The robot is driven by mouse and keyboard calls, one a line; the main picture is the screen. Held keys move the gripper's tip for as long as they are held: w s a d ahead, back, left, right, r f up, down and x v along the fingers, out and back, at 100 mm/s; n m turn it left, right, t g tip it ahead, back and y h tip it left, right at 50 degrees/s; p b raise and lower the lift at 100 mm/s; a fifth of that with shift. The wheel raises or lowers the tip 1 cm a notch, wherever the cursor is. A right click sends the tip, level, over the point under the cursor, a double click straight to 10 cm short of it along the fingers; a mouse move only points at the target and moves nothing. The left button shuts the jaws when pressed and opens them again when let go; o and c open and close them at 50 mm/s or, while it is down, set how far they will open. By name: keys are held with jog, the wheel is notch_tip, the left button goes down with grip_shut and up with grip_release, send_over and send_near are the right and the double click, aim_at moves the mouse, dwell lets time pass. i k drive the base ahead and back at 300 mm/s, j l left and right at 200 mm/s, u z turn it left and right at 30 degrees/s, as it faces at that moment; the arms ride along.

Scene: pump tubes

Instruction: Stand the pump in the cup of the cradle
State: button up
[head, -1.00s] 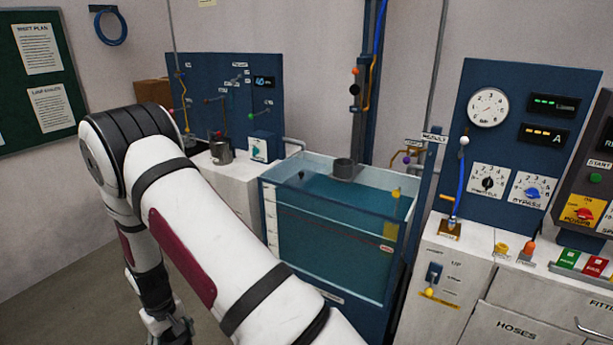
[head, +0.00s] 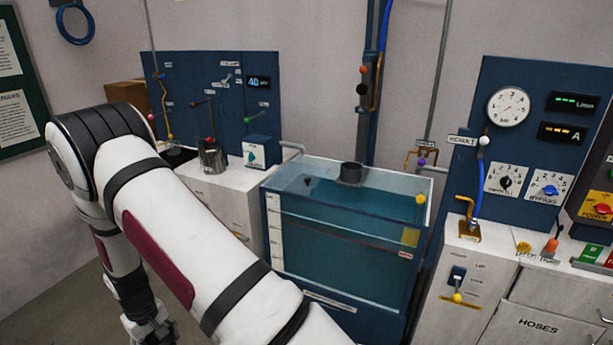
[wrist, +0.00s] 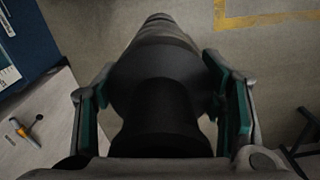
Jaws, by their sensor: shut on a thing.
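My gripper (wrist: 163,108) is shut on the pump (wrist: 160,85), a dark, rounded body with a narrower, ribbed far end, in the wrist view. The green-lined fingers lie on both sides of it, above the floor. In the head view only part of my gripper (head: 150,328) shows at the bottom left, low beside the bench; the pump cannot be made out there. A short dark round cup (head: 350,172) stands at the back rim of the water tank (head: 340,250); it may be the cradle's cup. My gripper is well apart from it.
A grey metal pot (head: 212,158) stands on the white bench left of the tank. A blue panel (head: 520,150) with dials and a white cabinet (head: 470,290) stand at the right. In the wrist view a white surface (wrist: 50,140) is close at the left; open floor lies below.

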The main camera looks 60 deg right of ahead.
aim_at(351, 179)
jog(key=i+z, duration=0.3)
jog(key=z, duration=0.2)
jog(key=i+z, duration=0.3)
jog(key=z, duration=0.2)
jog(key=i+z, duration=0.3)
jog(key=z, duration=0.15)
jog(key=i+j+z, duration=0.15)
jog(key=z, duration=0.3)
jog(key=i, duration=0.1)
